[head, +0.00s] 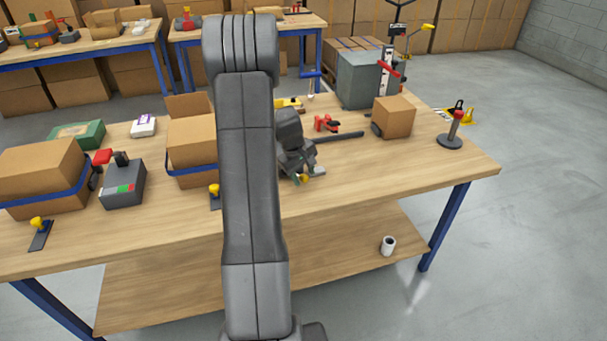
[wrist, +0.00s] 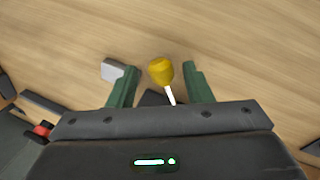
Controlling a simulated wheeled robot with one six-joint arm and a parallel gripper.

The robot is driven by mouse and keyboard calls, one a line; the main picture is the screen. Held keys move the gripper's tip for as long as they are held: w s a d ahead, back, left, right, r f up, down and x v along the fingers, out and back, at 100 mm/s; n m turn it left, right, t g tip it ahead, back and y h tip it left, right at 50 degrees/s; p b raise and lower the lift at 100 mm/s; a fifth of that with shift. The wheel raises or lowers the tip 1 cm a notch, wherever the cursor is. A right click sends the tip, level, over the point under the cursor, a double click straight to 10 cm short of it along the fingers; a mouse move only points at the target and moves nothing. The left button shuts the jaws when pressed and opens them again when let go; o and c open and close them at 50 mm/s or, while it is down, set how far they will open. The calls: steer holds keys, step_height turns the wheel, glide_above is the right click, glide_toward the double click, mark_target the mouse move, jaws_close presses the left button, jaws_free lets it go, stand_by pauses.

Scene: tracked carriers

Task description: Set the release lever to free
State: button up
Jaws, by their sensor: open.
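A lever with a yellow knob (wrist: 161,71) on a thin pale stem stands between the two green fingers of my gripper (wrist: 158,75) in the wrist view. The fingers are open, with a gap on each side of the knob. Its dark base is mostly hidden by my gripper. The lever's setting and any markings cannot be read. A light grey piece (wrist: 112,70) lies by the left finger.
Other yellow-knobbed levers (head: 38,223) stand along the wooden table's front. Strapped cartons (head: 43,170) and a grey box with a green and red panel (head: 123,186) are on the left. A small carton (head: 394,117) and a red-topped post (head: 454,130) are on the right.

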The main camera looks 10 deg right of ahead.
steer(key=v, duration=1.3)
steer(key=shift+r, duration=0.25)
steer(key=x, duration=1.4)
steer(key=shift+s+a, duration=0.1)
steer(key=shift+s+a, duration=0.1)
